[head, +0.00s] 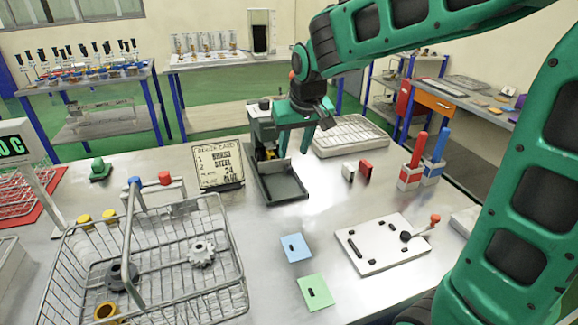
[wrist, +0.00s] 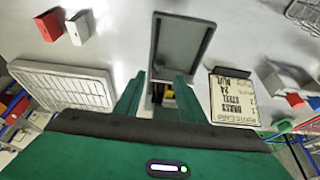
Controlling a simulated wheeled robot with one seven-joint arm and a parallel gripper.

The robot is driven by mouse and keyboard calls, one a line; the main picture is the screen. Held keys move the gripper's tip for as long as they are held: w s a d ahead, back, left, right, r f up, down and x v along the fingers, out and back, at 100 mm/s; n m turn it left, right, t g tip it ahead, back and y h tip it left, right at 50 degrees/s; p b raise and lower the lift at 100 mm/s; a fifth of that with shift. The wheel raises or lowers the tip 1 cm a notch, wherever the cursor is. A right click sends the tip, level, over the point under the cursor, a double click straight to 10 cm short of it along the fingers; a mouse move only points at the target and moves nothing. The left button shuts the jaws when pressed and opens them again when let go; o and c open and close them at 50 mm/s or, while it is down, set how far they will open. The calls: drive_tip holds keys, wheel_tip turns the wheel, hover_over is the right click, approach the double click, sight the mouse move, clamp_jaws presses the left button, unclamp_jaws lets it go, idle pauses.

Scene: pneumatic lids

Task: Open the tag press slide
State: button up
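The tag press (head: 262,130) is a dark upright body on the metal table. A dark grey rimmed tray (head: 282,187) sticks out from its front, which looks like the slide; it is empty. The tray also shows in the wrist view (wrist: 181,45), beyond my fingers. My gripper (head: 296,150) is at the press, above the back end of the tray. In the wrist view my gripper (wrist: 157,100) has its two green fingers apart, with a small yellow part (wrist: 168,94) of the press seen between them. I cannot tell whether a finger touches the press.
A recipe card (head: 218,165) stands left of the press and a white ribbed tray (head: 350,135) lies behind right. Red and white blocks (head: 365,169) stand to the right. A wire basket (head: 145,265) with gears is front left. Blue (head: 296,247) and green (head: 315,291) plates lie in front.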

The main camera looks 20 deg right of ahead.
sight(290, 169)
drive_tip(key=x, duration=0.8)
drive_tip(key=shift+f, duration=0.1)
drive_tip(key=shift+c, duration=0.5)
drive_tip(key=shift+d, duration=0.1)
clamp_jaws()
drive_tip(key=shift+s, duration=0.2)
